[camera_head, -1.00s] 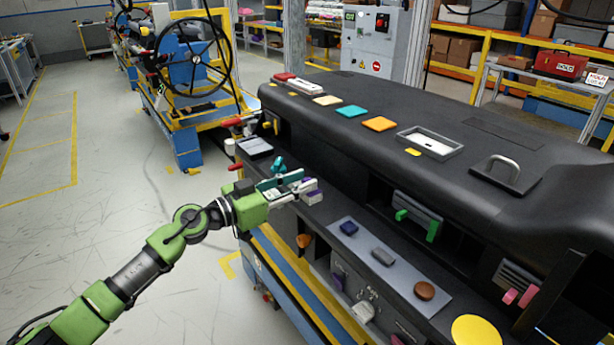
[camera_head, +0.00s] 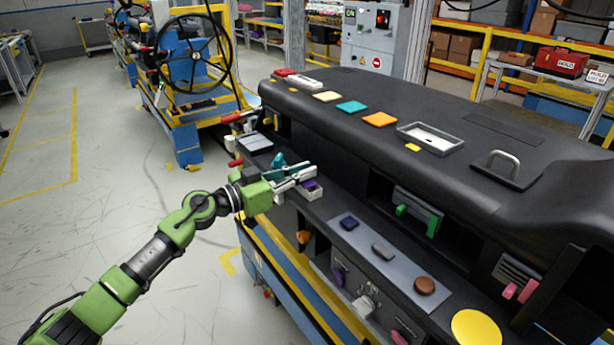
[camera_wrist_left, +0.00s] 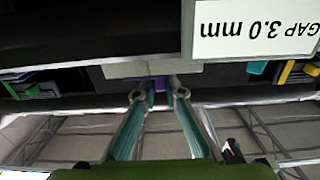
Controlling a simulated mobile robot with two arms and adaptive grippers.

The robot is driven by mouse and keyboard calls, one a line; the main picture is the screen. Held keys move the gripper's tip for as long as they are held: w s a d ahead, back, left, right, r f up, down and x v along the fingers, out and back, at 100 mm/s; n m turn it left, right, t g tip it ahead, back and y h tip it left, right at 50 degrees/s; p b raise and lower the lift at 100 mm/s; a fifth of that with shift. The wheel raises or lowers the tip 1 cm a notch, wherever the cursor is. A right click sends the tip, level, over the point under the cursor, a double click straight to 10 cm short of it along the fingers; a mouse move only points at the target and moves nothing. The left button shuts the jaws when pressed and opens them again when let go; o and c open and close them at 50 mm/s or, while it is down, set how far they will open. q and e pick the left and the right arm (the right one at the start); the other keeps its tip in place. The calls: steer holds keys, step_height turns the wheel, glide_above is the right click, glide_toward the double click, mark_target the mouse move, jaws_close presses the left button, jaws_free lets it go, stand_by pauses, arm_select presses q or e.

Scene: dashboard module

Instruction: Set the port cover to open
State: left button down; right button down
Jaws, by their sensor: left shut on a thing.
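A small purple and light grey piece (camera_head: 313,193), which looks like the port cover, sits at the dashboard's near edge, at the fingertips of my left gripper (camera_head: 308,181). In the left wrist view the two teal-sided fingers (camera_wrist_left: 156,95) close in on a purple part (camera_wrist_left: 158,83) below a light grey block (camera_wrist_left: 138,69). The left gripper is shut on this purple part. The fingers hide much of it, so I cannot tell how far the cover is turned. My right gripper is not in view.
The black dashboard (camera_head: 480,125) fills the right side. A teal part (camera_head: 279,162) stands close behind my left gripper. Along the front are a grey button panel (camera_head: 365,240), green levers (camera_head: 433,228) and pink levers (camera_head: 527,291). The floor at left is clear.

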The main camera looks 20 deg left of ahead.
arm_select(q)
steer(key=shift+w+a, duration=0.95)
steer(key=shift+a, duration=0.3)
steer(key=c, duration=2.1)
jaws_free()
steer(key=v, duration=1.2)
